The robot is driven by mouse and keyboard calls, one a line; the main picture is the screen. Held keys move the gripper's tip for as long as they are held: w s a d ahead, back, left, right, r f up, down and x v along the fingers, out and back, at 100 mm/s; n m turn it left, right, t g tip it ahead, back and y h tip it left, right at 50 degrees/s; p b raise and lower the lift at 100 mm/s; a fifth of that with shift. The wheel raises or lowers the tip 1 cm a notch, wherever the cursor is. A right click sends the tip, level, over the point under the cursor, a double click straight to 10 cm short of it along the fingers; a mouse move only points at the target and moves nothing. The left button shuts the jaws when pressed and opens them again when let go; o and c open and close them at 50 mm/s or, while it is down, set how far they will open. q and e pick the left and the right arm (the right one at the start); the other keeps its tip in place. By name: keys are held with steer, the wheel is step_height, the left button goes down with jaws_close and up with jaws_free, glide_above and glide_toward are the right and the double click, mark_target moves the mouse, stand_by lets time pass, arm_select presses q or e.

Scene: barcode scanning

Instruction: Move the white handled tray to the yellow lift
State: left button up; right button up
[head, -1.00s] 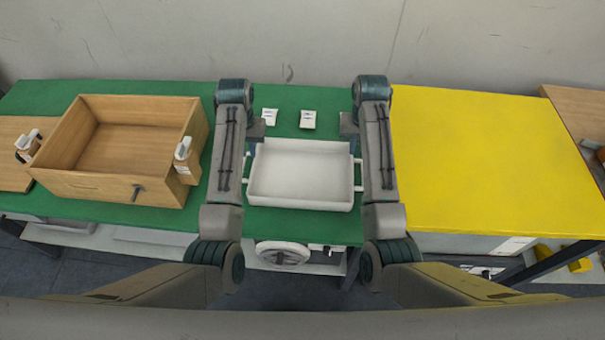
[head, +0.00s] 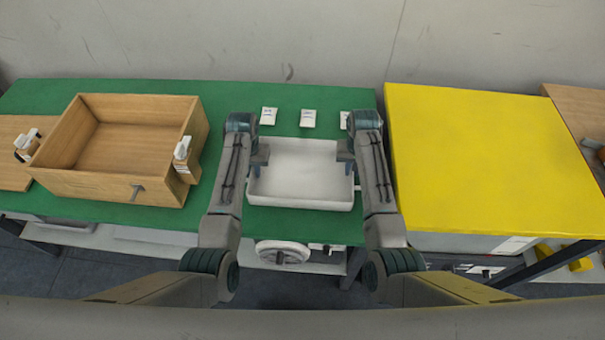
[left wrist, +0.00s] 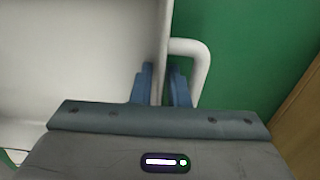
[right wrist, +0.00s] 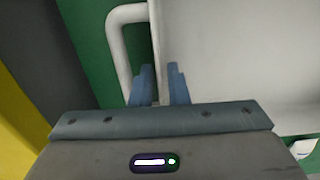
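The white handled tray (head: 300,178) sits on the green table top, open side up, with a loop handle on each end. My left gripper (head: 258,158) is at its left end. In the left wrist view, the fingers (left wrist: 160,84) stand either side of the tray wall, close to the handle (left wrist: 198,65). My right gripper (head: 347,160) is at the right end. In the right wrist view, its fingers (right wrist: 160,84) straddle the wall beside the other handle (right wrist: 118,45), with a narrow gap showing. The yellow lift (head: 490,160) is right of the table, its top clear.
A wooden box (head: 120,185) with devices on its sides stands left of the tray. Small white packets (head: 308,118) lie behind the tray. A wooden surface (head: 575,115) lies beyond the lift at the right.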

arm_select(q)
steer(key=shift+c, duration=0.2)
arm_select(e)
steer(key=shift+c, duration=0.2)
arm_select(q)
jaws_close()
arm_select(e)
jaws_close()
arm_select(q)
steer(key=shift+w+r, duration=0.1)
steer(key=shift+r, duration=0.1)
arm_select(e)
steer(key=shift+w+r, duration=0.1)
steer(key=shift+r, duration=0.1)
